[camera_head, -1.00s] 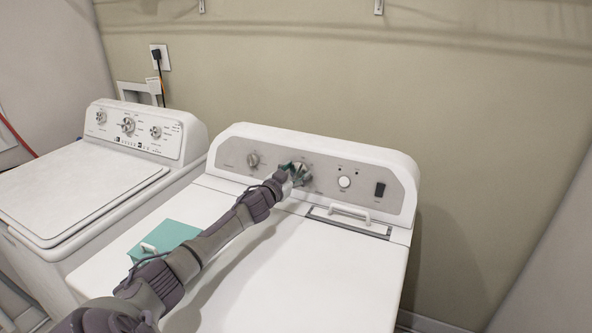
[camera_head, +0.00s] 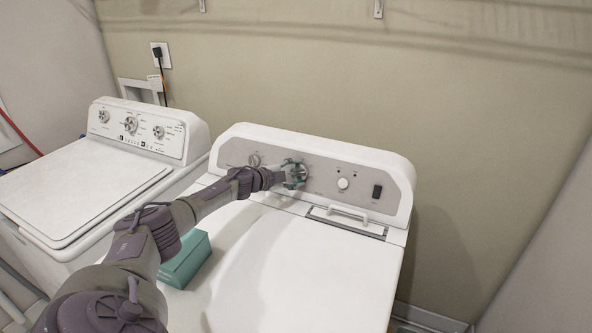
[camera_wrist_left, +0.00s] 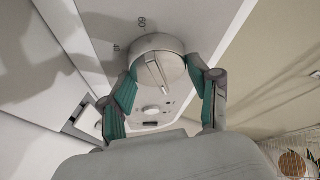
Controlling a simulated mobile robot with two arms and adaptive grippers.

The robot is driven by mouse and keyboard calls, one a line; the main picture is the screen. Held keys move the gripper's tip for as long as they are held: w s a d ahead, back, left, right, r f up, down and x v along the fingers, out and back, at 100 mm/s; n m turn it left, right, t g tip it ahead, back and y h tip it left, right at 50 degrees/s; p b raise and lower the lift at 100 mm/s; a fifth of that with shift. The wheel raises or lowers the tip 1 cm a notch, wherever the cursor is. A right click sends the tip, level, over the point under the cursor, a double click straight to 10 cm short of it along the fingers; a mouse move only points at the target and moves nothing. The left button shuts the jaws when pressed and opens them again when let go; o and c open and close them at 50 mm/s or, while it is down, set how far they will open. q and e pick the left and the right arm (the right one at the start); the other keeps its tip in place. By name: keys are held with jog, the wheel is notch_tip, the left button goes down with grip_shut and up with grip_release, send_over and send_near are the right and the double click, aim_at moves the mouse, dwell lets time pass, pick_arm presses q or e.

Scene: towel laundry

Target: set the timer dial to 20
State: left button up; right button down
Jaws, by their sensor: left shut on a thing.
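The timer dial is the large round grey knob (camera_wrist_left: 158,65) in the left wrist view, with a raised ridge across its face. In the head view my left gripper (camera_head: 296,174) is at the middle of the dryer's control panel (camera_head: 320,176) and covers most of the dial. My right gripper is not in view.
A smaller knob (camera_head: 254,159), a round white button (camera_head: 343,183) and a dark switch (camera_head: 377,191) flank the dial. A teal box (camera_head: 186,260) sits on the dryer top (camera_head: 290,265) beneath my left arm. A washer (camera_head: 75,185) stands at the left.

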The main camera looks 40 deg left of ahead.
pick_arm(q)
jog(key=m+p, duration=0.1)
jog(key=m, duration=0.1)
jog(key=m+g, duration=0.1)
jog(key=m, duration=0.1)
jog(key=shift+r+g+h+p, duration=0.15)
jog(key=shift+g+h+p, duration=0.15)
jog(key=shift+h+p, duration=0.1)
jog(key=shift+m+g+p, duration=0.3)
jog(key=shift+m+g, duration=0.1)
jog(key=shift+m, duration=0.5)
jog(key=shift+f, duration=0.2)
jog(key=o, duration=1.2)
jog(key=shift+c, duration=0.2)
